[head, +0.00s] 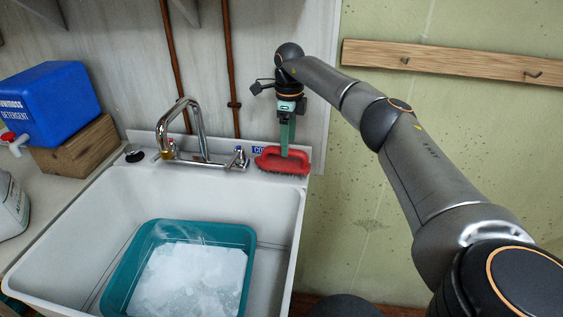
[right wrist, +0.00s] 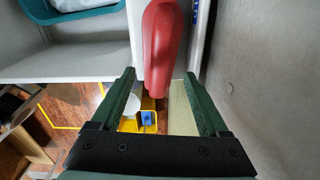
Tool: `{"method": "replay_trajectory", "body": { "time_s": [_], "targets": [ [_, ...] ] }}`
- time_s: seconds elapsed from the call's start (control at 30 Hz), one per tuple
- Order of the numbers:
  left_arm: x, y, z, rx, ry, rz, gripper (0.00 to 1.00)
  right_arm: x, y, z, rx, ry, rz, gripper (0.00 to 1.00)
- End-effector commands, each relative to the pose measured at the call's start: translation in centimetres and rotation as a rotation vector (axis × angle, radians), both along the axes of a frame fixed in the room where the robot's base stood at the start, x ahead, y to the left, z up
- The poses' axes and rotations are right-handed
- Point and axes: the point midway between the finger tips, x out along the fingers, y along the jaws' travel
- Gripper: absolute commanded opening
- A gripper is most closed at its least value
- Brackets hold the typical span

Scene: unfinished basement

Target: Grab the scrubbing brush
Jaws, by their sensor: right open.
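The scrubbing brush (head: 298,166) is red with dark bristles. It lies on the back right corner ledge of the sink, right of the faucet. My right gripper (head: 284,152) points down at it from above, its green fingers overlapping the middle of the brush in the head view. In the right wrist view the red brush (right wrist: 162,45) shows between the two open green fingertips (right wrist: 160,75), with gaps at both sides. I cannot tell how far down the fingers reach around it. My left gripper is not in view.
A white sink (head: 272,203) holds a teal tub (head: 125,262) of sudsy water. A chrome faucet (head: 196,128) stands left of the brush. A blue detergent container (head: 52,103) sits on a wooden block (head: 85,147). The wall and two brown pipes are close behind.

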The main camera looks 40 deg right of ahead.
Motion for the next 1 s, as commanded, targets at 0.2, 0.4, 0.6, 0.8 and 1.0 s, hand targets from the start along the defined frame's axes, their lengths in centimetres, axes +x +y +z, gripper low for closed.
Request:
{"method": "replay_trajectory", "body": {
  "time_s": [0.2,0.4,0.6,0.8,1.0],
  "targets": [
    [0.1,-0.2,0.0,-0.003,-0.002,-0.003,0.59,0.0,0.0,-2.4,0.001,-0.001,0.001,0.78],
    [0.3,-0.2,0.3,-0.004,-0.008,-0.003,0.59,-0.5,-0.2,-4.6,0.000,0.004,0.000,0.78],
    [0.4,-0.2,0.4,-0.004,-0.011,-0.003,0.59,-0.6,-0.2,-7.2,0.000,0.001,0.000,0.78],
    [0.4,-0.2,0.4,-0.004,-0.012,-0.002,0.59,-0.5,-0.2,-7.7,0.000,-0.001,0.000,0.78],
    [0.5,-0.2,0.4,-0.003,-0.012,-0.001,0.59,-0.5,-0.2,-7.7,0.000,-0.001,0.000,0.67]
  ]
}}
